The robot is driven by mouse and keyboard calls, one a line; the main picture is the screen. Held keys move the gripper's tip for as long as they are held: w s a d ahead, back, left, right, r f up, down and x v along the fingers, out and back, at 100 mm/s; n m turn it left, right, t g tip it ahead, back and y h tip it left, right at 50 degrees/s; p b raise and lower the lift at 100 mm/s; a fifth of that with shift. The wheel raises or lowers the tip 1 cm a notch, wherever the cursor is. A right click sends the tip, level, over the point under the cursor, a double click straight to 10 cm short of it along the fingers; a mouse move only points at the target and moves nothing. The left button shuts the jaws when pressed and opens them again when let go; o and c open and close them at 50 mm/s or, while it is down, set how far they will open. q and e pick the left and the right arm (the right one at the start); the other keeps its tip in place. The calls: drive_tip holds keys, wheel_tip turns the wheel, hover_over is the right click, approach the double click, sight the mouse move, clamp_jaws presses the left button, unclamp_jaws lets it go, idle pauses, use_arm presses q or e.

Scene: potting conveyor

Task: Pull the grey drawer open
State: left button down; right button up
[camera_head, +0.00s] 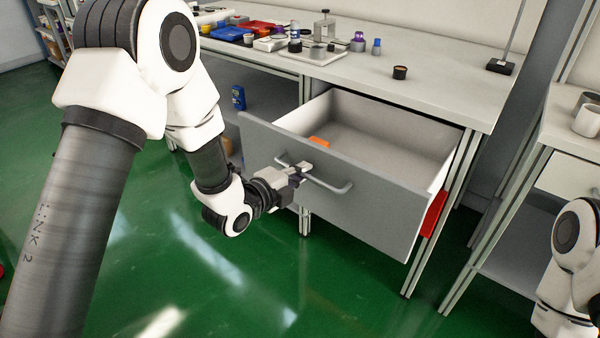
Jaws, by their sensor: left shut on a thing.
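The grey drawer (370,205) stands well out from under the worktop, with its pale inside showing. A small orange thing (319,141) lies in it near the front panel. A bar handle (338,188) runs across the front panel. My left gripper (299,174) is at the left part of this handle and is shut on it. Its fingertips are small in the picture. My right arm shows only in part at the lower right edge, and its gripper is out of the picture.
The worktop (440,90) above carries several small coloured parts, a metal fixture (322,45) and a dark round piece (400,72). Another bench with cups (588,120) stands at the right. The green floor (270,290) before the drawer is clear.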

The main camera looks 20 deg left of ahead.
use_arm(q)
drive_tip(key=c, duration=1.2)
unclamp_jaws()
drive_tip(key=v, duration=0.7)
drive_tip(key=shift+s, duration=0.2)
